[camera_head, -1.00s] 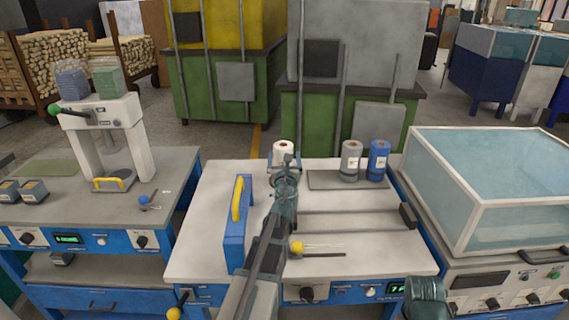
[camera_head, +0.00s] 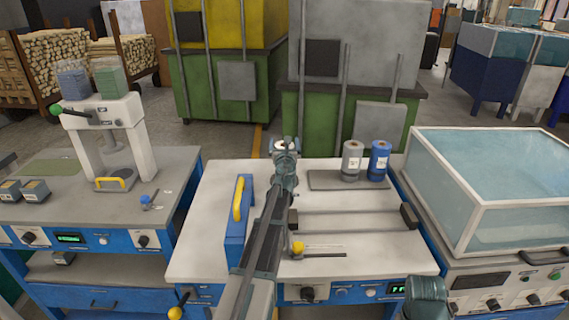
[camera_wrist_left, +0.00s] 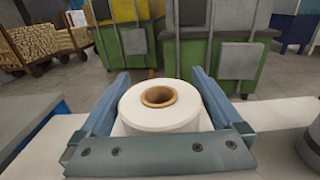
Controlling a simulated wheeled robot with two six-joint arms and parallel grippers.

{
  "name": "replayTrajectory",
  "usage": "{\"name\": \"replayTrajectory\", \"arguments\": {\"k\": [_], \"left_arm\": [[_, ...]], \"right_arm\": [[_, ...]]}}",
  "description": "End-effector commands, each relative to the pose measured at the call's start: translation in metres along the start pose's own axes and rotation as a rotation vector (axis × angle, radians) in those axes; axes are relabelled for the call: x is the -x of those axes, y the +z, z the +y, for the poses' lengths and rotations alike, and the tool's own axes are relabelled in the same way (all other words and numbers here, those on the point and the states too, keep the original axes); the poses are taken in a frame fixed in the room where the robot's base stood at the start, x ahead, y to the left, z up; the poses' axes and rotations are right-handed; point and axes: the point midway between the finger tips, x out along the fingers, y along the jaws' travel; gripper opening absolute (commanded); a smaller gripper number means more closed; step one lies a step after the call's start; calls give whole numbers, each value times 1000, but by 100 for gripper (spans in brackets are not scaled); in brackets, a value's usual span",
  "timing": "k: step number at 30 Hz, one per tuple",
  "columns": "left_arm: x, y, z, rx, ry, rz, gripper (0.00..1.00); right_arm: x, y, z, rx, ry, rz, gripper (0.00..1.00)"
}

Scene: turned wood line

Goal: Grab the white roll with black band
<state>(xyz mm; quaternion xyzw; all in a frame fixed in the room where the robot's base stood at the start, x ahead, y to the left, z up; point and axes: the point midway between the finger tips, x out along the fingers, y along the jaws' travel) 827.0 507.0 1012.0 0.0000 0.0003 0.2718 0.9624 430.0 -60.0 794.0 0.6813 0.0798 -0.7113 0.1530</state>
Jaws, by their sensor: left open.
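The white roll (camera_wrist_left: 134,112) has a brown cardboard core and stands upright at the back of the middle table. In the left wrist view it sits between the two blue fingers of my left gripper (camera_wrist_left: 160,76), which is open, one finger on each side. I cannot tell whether the fingers touch it. Its lower part and any black band are hidden by the gripper. In the head view my left gripper (camera_head: 285,145) covers most of the roll.
A grey roll (camera_head: 352,161) and a blue roll (camera_head: 379,161) stand on a dark mat to the right. A blue block with a yellow handle (camera_head: 238,212) stands left of my left arm. A glass-sided case (camera_head: 490,190) is at the right. Dark rails cross the table.

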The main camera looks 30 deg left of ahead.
Motion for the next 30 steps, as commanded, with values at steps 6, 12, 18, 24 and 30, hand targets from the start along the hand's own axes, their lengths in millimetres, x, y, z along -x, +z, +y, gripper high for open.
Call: {"name": "replayTrajectory", "arguments": {"k": [6,12,18,24,30], "left_arm": [[1,0,0,0,0,0,87],[1,0,0,0,0,0,51],[1,0,0,0,0,0,15],[1,0,0,0,-1,0,0],[1,0,0,0,-1,0,0]], "right_arm": [[0,0,0,0,0,0,50],[0,0,0,0,0,0,50],[0,0,0,0,0,0,50],[0,0,0,0,0,0,50],[0,0,0,0,0,0,50]]}}
